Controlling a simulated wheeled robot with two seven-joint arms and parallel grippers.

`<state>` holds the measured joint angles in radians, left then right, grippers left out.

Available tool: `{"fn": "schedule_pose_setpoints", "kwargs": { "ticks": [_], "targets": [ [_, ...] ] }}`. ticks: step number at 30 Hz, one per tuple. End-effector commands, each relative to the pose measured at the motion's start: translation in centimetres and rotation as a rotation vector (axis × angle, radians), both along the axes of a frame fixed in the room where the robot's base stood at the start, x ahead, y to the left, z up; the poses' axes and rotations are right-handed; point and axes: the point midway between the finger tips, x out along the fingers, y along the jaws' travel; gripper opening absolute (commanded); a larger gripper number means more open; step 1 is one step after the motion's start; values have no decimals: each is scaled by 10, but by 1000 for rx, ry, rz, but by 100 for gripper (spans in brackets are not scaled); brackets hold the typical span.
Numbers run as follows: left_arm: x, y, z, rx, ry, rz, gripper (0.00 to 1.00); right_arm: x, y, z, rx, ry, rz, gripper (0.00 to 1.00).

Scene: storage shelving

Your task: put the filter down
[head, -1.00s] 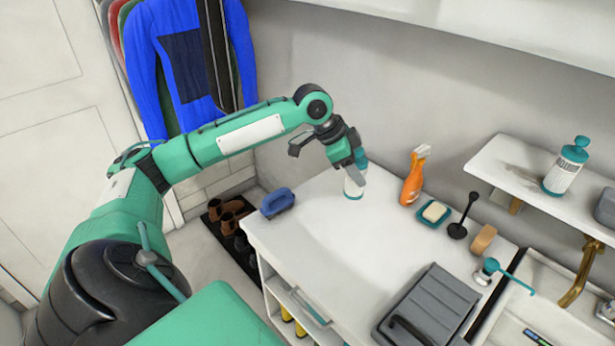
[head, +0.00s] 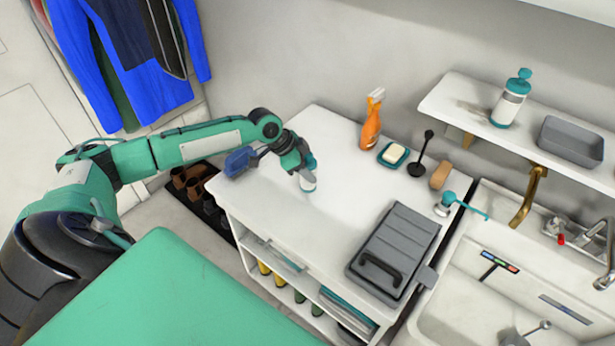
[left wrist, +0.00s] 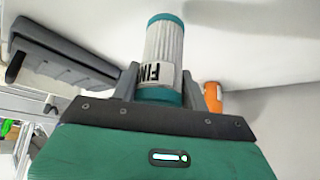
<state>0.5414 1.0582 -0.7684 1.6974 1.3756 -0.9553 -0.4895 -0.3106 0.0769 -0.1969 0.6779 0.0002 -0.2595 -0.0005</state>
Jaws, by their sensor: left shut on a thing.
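The filter (left wrist: 164,45) is a white pleated cylinder with teal ends and a printed label. In the left wrist view it sits between the two fingers of my left gripper (left wrist: 170,92), which is shut on it. In the head view the filter (head: 308,180) is at the left part of the white counter top (head: 330,222), below my left gripper (head: 303,172). I cannot tell whether its base touches the counter. My right gripper is not in view.
A blue brush (head: 238,161) lies at the counter's left edge. An orange spray bottle (head: 371,122), a soap dish (head: 393,155), a black plunger-like tool (head: 420,160) and a grey case (head: 394,250) stand around. The counter's middle is clear. A sink (head: 470,290) is at right.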

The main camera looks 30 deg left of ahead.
Motion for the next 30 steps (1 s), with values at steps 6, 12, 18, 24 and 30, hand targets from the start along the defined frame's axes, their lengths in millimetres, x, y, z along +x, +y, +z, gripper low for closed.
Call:
{"fn": "schedule_pose_setpoints", "kwargs": {
  "ticks": [6,12,18,24,30],
  "targets": [
    [-1,0,-29,-1,4,1,18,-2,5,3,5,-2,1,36],
    [0,0,-40,1,0,-1,18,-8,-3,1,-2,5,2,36],
    [0,0,-42,1,0,-1,18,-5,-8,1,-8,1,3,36],
    [-1,0,-44,2,1,0,66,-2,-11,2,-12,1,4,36],
    [-1,0,-43,2,1,0,66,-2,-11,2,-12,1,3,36]
  ]
}}
